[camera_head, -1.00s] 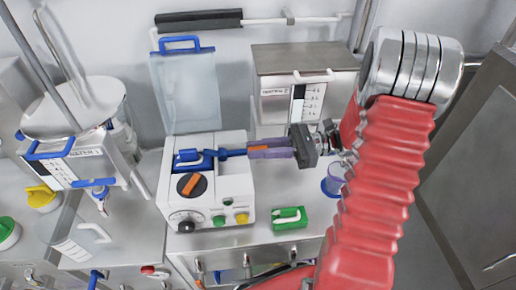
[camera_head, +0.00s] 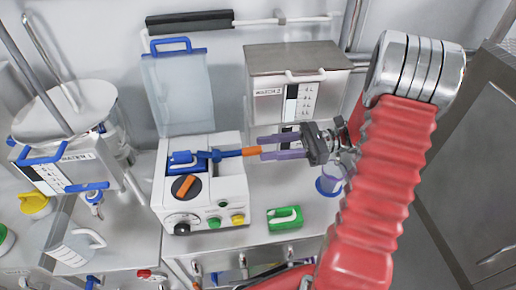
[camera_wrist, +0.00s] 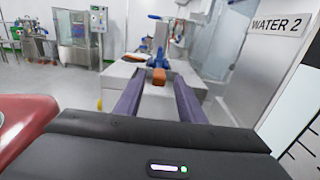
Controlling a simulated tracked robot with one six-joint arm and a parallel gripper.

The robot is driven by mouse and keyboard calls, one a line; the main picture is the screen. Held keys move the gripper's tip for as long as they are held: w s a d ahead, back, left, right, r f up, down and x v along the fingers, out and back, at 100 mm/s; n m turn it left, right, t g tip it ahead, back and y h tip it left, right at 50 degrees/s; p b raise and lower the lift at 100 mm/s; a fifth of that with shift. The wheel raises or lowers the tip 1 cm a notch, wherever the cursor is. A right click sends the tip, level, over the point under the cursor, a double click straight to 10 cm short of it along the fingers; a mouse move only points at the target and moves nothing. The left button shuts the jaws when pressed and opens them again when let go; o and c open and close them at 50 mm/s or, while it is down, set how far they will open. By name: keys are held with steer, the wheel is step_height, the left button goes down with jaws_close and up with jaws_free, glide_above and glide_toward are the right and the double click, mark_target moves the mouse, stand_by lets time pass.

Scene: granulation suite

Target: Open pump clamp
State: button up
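The pump (camera_head: 205,205) is a white box with an orange-marked black dial, a round gauge and green and yellow buttons. Its blue clamp lever (camera_head: 225,154) lies across the top and points right, ending in an orange grip (camera_head: 251,151). My gripper (camera_head: 262,147) comes from the right with its purple fingers spread. In the wrist view, the orange grip (camera_wrist: 159,76) sits between the fingertips of my gripper (camera_wrist: 160,80), with a gap on both sides. The pump body is partly hidden behind the grip there.
A clear panel with a blue handle (camera_head: 180,95) stands behind the pump. The Water 2 tank (camera_head: 268,95) is behind my gripper. A green box (camera_head: 285,219) and a blue-rimmed clear cup (camera_head: 329,184) stand on the steel bench right of the pump.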

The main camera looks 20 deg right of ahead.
steer(key=v, duration=0.9)
